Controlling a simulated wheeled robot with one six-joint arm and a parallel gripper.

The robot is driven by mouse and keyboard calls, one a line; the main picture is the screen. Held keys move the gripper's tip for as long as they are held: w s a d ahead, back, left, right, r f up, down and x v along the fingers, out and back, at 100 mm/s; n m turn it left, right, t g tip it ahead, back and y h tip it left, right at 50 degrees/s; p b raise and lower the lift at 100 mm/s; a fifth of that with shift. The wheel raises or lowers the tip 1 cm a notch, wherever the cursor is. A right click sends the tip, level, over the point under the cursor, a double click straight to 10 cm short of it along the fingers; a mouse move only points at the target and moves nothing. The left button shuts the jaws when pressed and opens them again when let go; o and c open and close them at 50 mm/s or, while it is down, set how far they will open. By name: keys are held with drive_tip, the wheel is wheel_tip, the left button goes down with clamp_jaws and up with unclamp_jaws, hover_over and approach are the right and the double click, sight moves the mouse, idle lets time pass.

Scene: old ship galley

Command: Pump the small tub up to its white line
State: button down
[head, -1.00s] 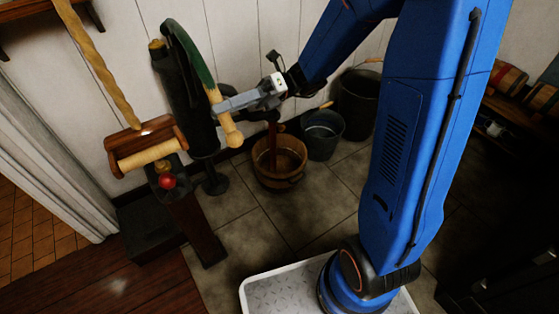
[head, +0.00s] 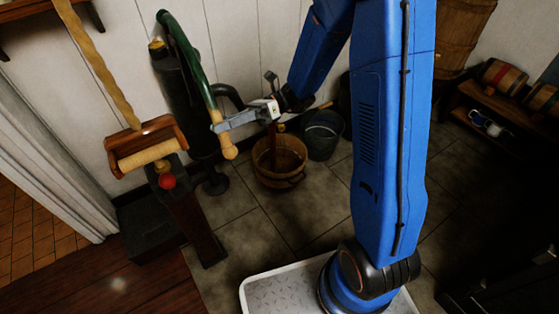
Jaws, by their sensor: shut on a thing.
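The hand pump is a dark upright body (head: 178,100) against the white wall. Its long curved green handle (head: 184,38) has a pale wooden grip (head: 229,149) at its low end. My gripper (head: 218,121) is shut on the handle just above the wooden grip. A curved dark spout (head: 232,92) points right from the pump. The small wooden tub (head: 290,179) stands on the tiles below and right of the spout. A reddish-brown stream or post shows above the tub, too unclear to tell. I cannot make out a white line or the water level.
A grey metal bucket (head: 322,142) stands close right of the tub. A shelf with small barrels (head: 503,74) is at right. The front floor tiles are clear.

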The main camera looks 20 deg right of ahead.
drive_tip(key=shift+s, duration=0.1)
idle(0.3)
drive_tip(key=s+d+r+m, duration=0.1)
drive_tip(key=s+r+m, duration=0.2)
drive_tip(key=r, duration=0.5)
drive_tip(key=shift+s+r+m, duration=0.3)
drive_tip(key=shift+r+m, duration=0.05)
drive_tip(key=shift+m, duration=0.05)
wheel_tip(320, 180, up, 9)
drive_tip(key=m, duration=0.3)
drive_tip(key=shift+s+d+r+m, duration=0.15)
drive_tip(key=shift+s+m, duration=0.25)
drive_tip(key=shift+s, duration=0.05)
